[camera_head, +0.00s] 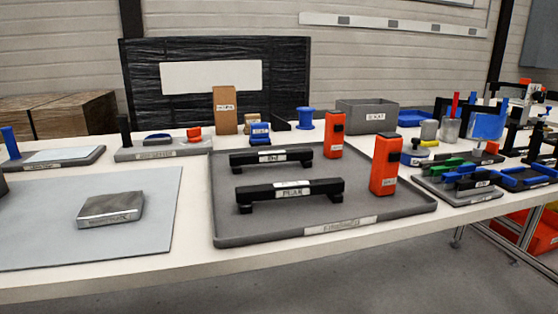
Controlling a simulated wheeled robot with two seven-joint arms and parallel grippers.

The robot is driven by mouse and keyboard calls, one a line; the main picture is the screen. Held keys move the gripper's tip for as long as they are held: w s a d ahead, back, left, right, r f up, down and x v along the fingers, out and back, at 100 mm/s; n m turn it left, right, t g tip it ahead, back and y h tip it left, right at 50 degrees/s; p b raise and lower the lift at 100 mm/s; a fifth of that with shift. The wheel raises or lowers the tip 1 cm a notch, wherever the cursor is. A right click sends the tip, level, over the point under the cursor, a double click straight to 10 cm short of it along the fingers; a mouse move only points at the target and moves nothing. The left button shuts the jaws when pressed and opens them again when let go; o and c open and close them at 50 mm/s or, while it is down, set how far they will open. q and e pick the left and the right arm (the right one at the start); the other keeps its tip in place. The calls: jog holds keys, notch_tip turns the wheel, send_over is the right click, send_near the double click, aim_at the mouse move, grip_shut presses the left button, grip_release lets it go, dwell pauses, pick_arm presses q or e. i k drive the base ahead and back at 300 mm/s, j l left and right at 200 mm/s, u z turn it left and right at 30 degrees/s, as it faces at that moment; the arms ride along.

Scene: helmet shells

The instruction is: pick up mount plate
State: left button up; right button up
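A silvery metal block (110,208), flat and roughly square with a small unreadable label on its front side, lies on the light grey mat (40,235) at the front left of the table. It is the most plate-like loose part, but I cannot confirm from its label that it is the mount plate. A thin pale sheet (62,155) lies on a dark base at the far left. Neither of my grippers can be made out. A small dark shape is cut off at the left edge, too little to identify.
A dark grey tray (390,215) right of the mat holds two black handled bars (290,190) and two orange blocks (384,165). Behind stand a brown box (225,110) and a grey bin (366,117). Blue and green parts crowd the right. The mat around the block is clear.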

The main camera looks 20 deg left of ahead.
aim_at(115, 208)
jog(key=u, duration=0.4)
jog(key=j+u, duration=0.1)
jog(key=u, duration=0.65)
jog(key=j+u, duration=0.1)
jog(key=u, duration=0.25)
jog(key=i, duration=0.05)
